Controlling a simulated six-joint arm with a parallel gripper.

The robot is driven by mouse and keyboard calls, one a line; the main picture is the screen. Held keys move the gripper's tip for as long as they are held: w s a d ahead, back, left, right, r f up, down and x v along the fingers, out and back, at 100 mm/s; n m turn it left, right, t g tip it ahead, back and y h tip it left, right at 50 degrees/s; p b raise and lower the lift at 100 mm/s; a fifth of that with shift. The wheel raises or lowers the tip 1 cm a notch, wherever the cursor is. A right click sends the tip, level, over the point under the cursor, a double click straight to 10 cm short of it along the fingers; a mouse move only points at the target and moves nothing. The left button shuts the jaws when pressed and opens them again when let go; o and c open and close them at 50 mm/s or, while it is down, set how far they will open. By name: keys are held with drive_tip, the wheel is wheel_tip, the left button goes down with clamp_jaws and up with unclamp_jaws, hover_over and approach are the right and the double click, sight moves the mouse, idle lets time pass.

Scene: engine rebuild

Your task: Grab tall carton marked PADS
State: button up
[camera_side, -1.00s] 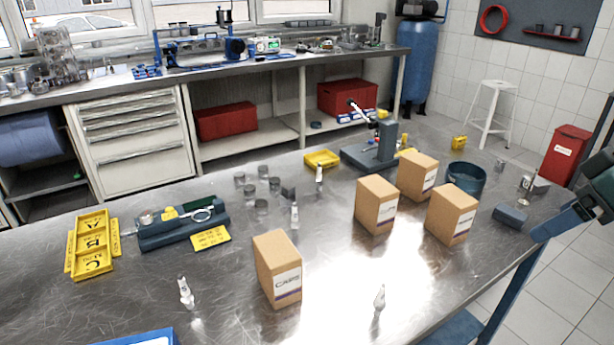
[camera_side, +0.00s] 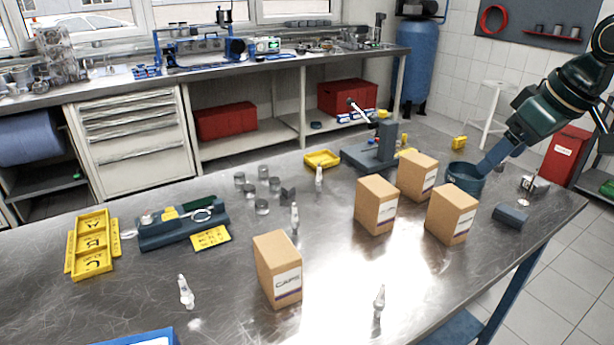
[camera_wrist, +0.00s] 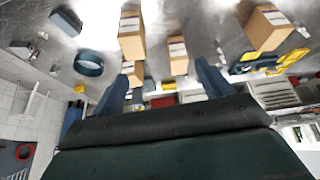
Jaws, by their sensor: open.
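Four tan cartons stand on the steel bench. The front left carton (camera_side: 270,262) is marked CAPS. The other three are the middle carton (camera_side: 373,200), the back carton (camera_side: 414,172) and the right carton (camera_side: 449,208); their labels are too small to read, so I cannot tell which is marked PADS. My gripper (camera_side: 484,170) is at the right, its blue fingers over or just behind the blue round tub (camera_side: 463,186), apart from the cartons. In the wrist view my gripper (camera_wrist: 161,72) is open and empty, with cartons (camera_wrist: 178,58) visible beyond and between the fingers.
A grey block (camera_side: 510,216) lies near the right edge. A grey stand (camera_side: 375,150) is behind the back carton. At left are a yellow tray (camera_side: 92,262) and a blue-grey fixture (camera_side: 165,236). The bench front middle is mostly clear.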

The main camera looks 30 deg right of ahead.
drive_tip(key=w+d+f, duration=0.1)
drive_tip(key=w+d, duration=0.5)
drive_tip(key=w, duration=0.6)
approach(421, 159)
drive_tip(key=shift+n+g, duration=0.3)
drive_tip(key=shift+n, duration=0.1)
drive_tip(key=shift+w+x, duration=0.2)
drive_tip(key=shift+x, duration=1.8)
drive_tip(key=shift+w+x, duration=0.15)
drive_tip(key=shift+x, duration=1.85)
drive_tip(key=shift+d, duration=0.1)
drive_tip(key=shift+x, duration=2.45)
drive_tip(key=shift+s, duration=0.15)
drive_tip(key=c, duration=1.2)
drive_tip(key=shift+c, duration=0.2)
